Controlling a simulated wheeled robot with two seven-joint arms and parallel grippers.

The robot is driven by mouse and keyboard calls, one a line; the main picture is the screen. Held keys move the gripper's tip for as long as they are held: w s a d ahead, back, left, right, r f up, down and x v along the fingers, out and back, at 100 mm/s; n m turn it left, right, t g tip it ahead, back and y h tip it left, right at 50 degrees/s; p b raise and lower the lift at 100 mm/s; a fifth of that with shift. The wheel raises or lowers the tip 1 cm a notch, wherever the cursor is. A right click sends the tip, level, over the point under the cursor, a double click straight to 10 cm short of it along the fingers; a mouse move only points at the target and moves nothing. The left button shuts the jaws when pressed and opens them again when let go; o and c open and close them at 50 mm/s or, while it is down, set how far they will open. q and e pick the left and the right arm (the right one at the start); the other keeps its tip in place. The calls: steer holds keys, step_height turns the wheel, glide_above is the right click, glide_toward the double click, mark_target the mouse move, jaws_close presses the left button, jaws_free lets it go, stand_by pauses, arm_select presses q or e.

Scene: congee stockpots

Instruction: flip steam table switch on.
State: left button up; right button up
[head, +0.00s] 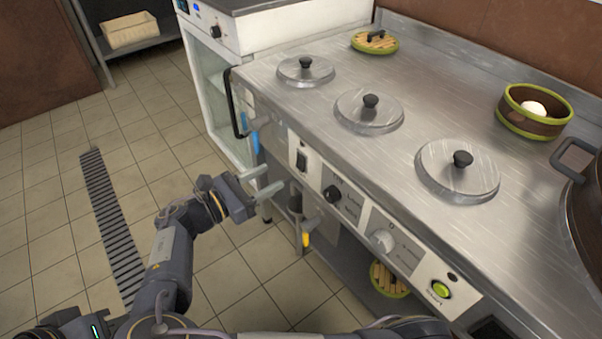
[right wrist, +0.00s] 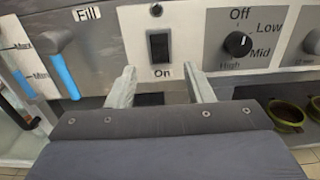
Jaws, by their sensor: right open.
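The steam table (head: 400,155) has a steel top with three round lids, and its front control panel faces me. The black rocker switch (head: 301,160) is on the white panel at the left. In the right wrist view the switch (right wrist: 160,47) stands upright just above the word "On"; I cannot tell which way it is tipped. My right gripper (head: 267,180) is open and empty, in front of and slightly below the switch. In the right wrist view its two fingers (right wrist: 162,90) stand apart below the switch, on either side of it. My left gripper is not in view.
A black dial (head: 332,194), a pale knob (head: 382,240) and a green button (head: 440,290) line the panel to the right. A blue-handled lever (right wrist: 62,72) is left of the switch. A black bar handle (head: 236,105) sticks out at the table's corner. The floor at left is clear.

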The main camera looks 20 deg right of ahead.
mark_target(300, 161)
steer(key=b+x, duration=0.2)
steer(key=x, duration=0.4)
steer(key=shift+w+d+f, duration=0.1)
steer(key=shift+d, duration=0.25)
steer(key=shift+w+d, duration=0.15)
steer(key=shift+d, duration=0.3)
